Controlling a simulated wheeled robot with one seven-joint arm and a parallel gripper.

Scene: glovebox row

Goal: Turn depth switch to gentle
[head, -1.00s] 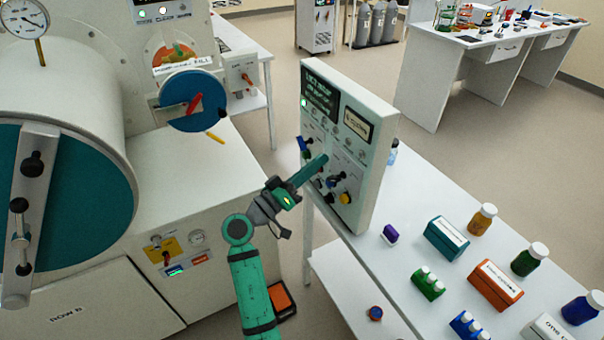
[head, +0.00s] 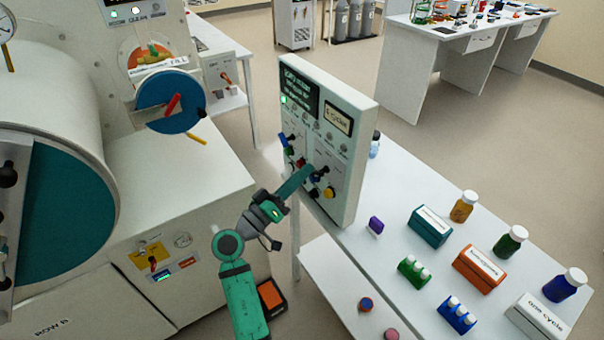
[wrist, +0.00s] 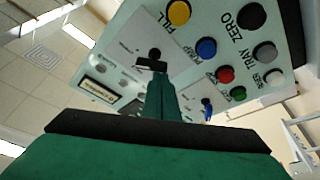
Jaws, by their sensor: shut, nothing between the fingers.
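The pale grey-green control panel (head: 351,149) stands upright at the left end of a white table. A black switch (wrist: 152,63) with a bar-shaped handle shows just beyond my fingertips in the wrist view; black controls also show near them in the head view. Its label is too small to read, so I cannot tell whether it is the depth switch or where it points. My gripper (head: 308,171) is shut and empty, its fingers (wrist: 160,85) pointing at the panel. I cannot tell whether the tips touch the switch. My fingers hide part of the panel.
Near the fingers are a blue-handled lever (wrist: 206,106), a yellow button (wrist: 179,12), a blue button (wrist: 206,47) and a red button (wrist: 225,74). Bottles and boxes, including an orange box (head: 479,268), stand on the table. A large glovebox (head: 185,190) stands left.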

